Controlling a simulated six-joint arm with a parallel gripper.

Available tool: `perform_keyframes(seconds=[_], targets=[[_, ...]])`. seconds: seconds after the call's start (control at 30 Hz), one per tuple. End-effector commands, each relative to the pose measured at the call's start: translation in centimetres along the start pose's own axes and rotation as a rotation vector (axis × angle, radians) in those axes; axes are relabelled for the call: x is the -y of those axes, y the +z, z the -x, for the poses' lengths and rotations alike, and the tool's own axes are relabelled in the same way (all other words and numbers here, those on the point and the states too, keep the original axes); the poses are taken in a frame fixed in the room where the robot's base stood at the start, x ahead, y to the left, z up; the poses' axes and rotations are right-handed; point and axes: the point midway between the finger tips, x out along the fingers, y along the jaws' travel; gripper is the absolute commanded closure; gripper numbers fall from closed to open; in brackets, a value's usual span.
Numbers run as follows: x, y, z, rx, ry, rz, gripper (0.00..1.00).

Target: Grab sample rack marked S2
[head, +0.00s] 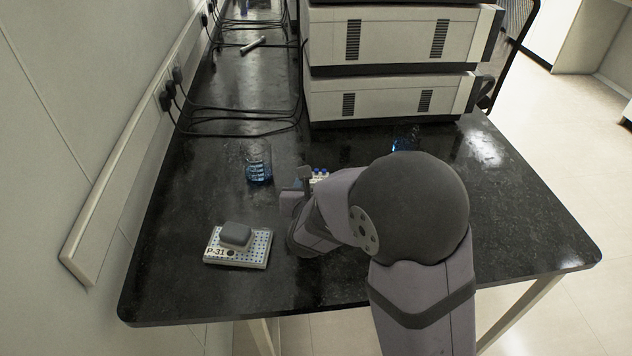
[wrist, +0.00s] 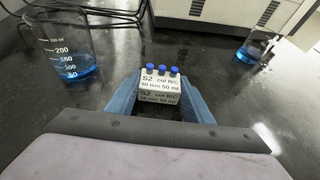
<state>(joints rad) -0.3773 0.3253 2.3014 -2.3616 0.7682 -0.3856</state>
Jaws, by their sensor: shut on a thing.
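The sample rack marked S2 (wrist: 160,84) is a small white block with black text and several blue-capped vials on top. In the wrist view it sits between the blue fingers of my gripper (wrist: 158,92), which is shut on it. The rack is upright, and I cannot tell whether it touches the table. In the head view only a little of the rack (head: 320,175) shows beyond my arm, which hides the rest.
A beaker with blue liquid (head: 258,163) stands left of the rack. Another beaker (wrist: 257,46) is at the right. A white P-31 plate (head: 252,250) with a grey block (head: 236,235) lies front left. Stacked instruments (head: 390,95) and black cables (head: 240,120) are behind.

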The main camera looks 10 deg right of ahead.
Motion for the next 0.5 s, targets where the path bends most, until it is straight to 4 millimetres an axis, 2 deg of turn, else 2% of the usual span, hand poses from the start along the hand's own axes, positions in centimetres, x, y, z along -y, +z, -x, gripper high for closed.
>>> perform_keyframes(seconds=[0.5], targets=[[0.0,7.4,3.0,0.004,0.001,-0.004,0.76]])
